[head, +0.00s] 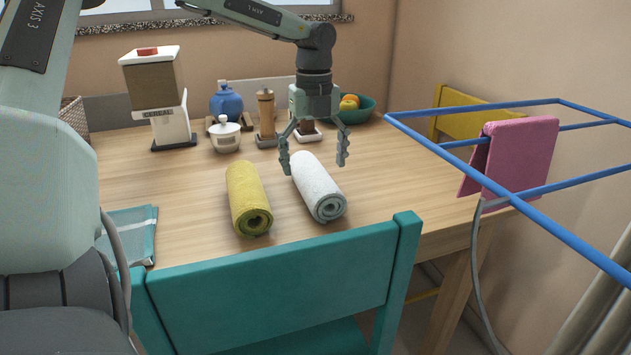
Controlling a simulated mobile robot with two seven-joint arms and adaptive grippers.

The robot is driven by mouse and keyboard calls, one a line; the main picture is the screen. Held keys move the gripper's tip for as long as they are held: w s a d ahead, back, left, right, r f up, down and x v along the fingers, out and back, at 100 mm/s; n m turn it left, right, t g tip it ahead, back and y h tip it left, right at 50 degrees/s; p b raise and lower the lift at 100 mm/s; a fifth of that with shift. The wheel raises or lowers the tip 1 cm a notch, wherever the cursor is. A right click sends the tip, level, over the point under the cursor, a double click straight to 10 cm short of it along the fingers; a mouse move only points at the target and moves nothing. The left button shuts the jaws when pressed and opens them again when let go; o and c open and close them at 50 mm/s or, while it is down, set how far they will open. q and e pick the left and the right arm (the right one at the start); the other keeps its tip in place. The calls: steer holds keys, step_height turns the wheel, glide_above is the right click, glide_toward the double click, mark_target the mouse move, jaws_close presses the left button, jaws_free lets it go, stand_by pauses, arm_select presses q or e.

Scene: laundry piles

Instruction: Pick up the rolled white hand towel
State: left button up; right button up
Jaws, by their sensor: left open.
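The rolled white hand towel (318,187) lies on the wooden table (400,190), its spiral end facing the front. A rolled yellow-green towel (246,197) lies to its left, a small gap apart. My left gripper (314,168) points down over the back part of the white towel. Its two fingers are spread, one on each side of the towel, with nothing between them that I can see held. Whether the fingertips touch the towel I cannot tell. My right gripper is not in view.
A teal chair (275,275) stands at the table's front edge. A cereal dispenser (160,95), a white sugar pot (225,135), a mill (266,115) and a fruit bowl (362,110) stand behind. A blue drying rack (545,225) with a pink cloth (520,158) is at right.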

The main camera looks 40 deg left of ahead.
mark_target(316, 168)
arm_select(q)
step_height(316, 168, down, 4)
steer(key=shift+w+d+f, duration=0.1)
steer(key=shift+f, duration=0.15)
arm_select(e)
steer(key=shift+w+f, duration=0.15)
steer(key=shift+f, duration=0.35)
arm_select(q)
steer(key=shift+c, duration=0.4)
steer(key=c, duration=1.3)
steer(key=shift+c, duration=0.2)
steer(key=shift+r, duration=0.1)
